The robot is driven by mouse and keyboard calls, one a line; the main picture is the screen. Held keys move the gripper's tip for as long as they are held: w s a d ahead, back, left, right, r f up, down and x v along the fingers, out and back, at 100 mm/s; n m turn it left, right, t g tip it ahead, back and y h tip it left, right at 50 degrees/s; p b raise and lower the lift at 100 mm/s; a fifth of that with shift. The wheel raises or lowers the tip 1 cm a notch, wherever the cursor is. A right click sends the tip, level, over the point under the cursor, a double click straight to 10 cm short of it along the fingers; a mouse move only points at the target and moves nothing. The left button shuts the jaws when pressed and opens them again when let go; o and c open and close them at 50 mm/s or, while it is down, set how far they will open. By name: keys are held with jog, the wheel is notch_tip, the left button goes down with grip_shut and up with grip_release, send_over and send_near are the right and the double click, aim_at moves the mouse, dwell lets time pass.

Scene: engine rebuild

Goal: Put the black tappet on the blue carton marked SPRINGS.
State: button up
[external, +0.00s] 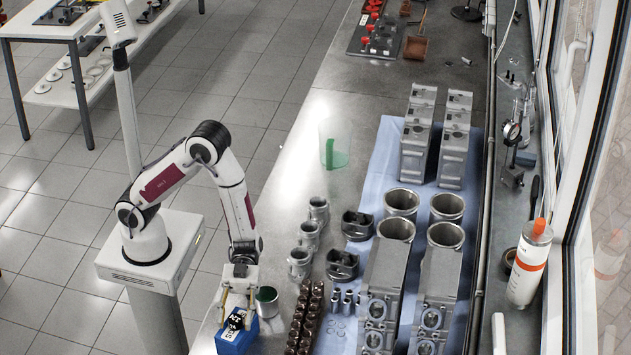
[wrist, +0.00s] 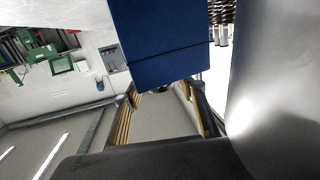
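The blue carton (external: 232,345) stands at the near left edge of the bench in the external view. Its white label with black letters is partly covered, so I cannot read the whole word. My gripper (external: 236,313) points down over the carton's top, with its fingers apart. A small black piece, apparently the black tappet (external: 237,318), shows on the carton top between the fingertips. In the wrist view the blue carton (wrist: 155,40) fills the upper middle. My gripper (wrist: 160,92) shows wide-set yellow-padded fingers there; a dark bit shows between the tips, mostly hidden.
A green-lined metal cup (external: 267,302) stands just right of the carton. Dark brown springs or similar parts (external: 300,325) stand in rows farther right. Silver pistons (external: 309,235) and engine blocks (external: 385,285) lie beyond. The bench's left edge is close to the carton.

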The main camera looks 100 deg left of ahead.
jog(key=shift+r, duration=0.2)
dwell(0.3)
jog(key=s+a, duration=0.2)
jog(key=a, duration=1)
jog(key=shift+r, duration=0.25)
jog(key=shift+w, duration=0.1)
dwell(0.6)
